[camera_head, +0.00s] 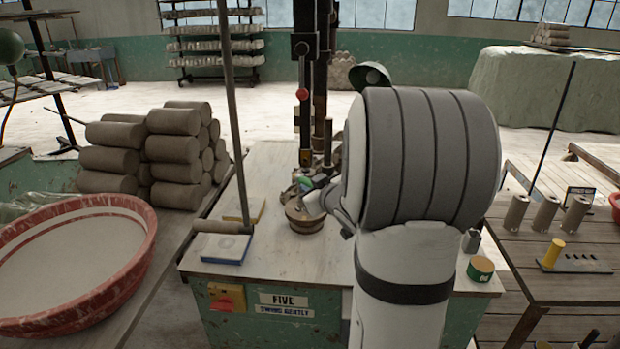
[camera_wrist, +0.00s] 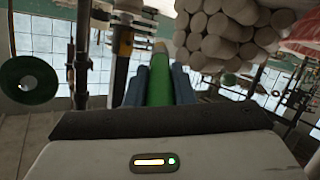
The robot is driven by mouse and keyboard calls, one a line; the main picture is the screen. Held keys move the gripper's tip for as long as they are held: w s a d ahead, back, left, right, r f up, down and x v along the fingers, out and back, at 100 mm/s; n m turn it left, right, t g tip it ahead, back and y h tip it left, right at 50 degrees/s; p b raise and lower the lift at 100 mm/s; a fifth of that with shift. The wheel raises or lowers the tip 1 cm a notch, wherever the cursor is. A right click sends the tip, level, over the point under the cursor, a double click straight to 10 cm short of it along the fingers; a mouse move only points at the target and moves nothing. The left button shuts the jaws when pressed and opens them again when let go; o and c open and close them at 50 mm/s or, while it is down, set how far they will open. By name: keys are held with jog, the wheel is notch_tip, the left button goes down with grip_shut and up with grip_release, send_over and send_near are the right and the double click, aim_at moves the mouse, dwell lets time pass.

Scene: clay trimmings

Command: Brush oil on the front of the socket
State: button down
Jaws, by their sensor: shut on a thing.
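My gripper (camera_head: 318,187) is low over the worktable, left of my arm, close above a round wooden bowl (camera_head: 305,222). It is shut on a green handle, seen between blue finger pads in the wrist view (camera_wrist: 160,85). A paler tip shows beyond the green, blurred; I take this tool for the brush. A vertical machine column (camera_head: 305,90) with a red knob comes down behind the gripper to the table. The socket is not clearly distinguishable; its front may be hidden by the gripper and clutter. I cannot tell whether the brush touches anything.
A green-and-yellow tin (camera_head: 481,269) is at right. Stacked clay cylinders (camera_head: 175,150) and a red-rimmed basin (camera_head: 125,250) lie left. The table's front centre is clear.

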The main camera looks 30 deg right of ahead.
jog(key=shift+w, duration=0.1)
dwell(0.3)
jog(key=w+d+p, duration=0.1)
jog(key=w+d, duration=0.3)
jog(key=w, duration=0.1)
jog(key=shift+w, duration=0.25)
jog(key=shift+w+d+p, duration=0.55)
jog(key=shift+w+p, duration=0.05)
jog(key=shift+w, duration=0.3)
dwell(0.9)
dwell(1.5)
jog(key=s+a+b, duration=0.1)
jog(key=s+a, duration=0.2)
jog(key=s, duration=0.2)
jog(key=shift+a+b, duration=0.2)
jog(key=shift+b, duration=0.1)
